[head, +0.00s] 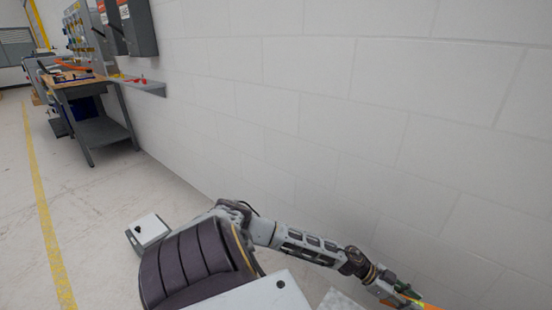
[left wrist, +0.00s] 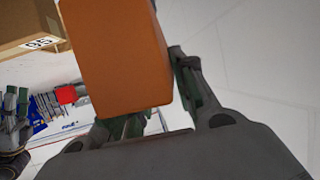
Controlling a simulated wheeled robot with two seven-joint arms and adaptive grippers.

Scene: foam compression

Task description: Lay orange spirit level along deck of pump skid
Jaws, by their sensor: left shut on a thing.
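The orange spirit level (left wrist: 115,55) is a large orange block in the left wrist view. My left gripper (left wrist: 150,120) is shut on it, with dark fingers at its lower end and right side. In the head view my left gripper (head: 398,292) is at the bottom right, close to the white wall. Only a small orange piece of the level (head: 428,306) shows there, cut off by the frame edge. What looks like my right gripper (left wrist: 16,105) is at the far left of the left wrist view, too small to judge. I cannot make out the pump skid in either view.
A white block wall (head: 330,120) runs along the right. A workbench (head: 95,120) with tools and a wall shelf (head: 145,88) stand at the upper left. A cardboard box (left wrist: 25,25) and a small red item (left wrist: 66,95) show in the left wrist view.

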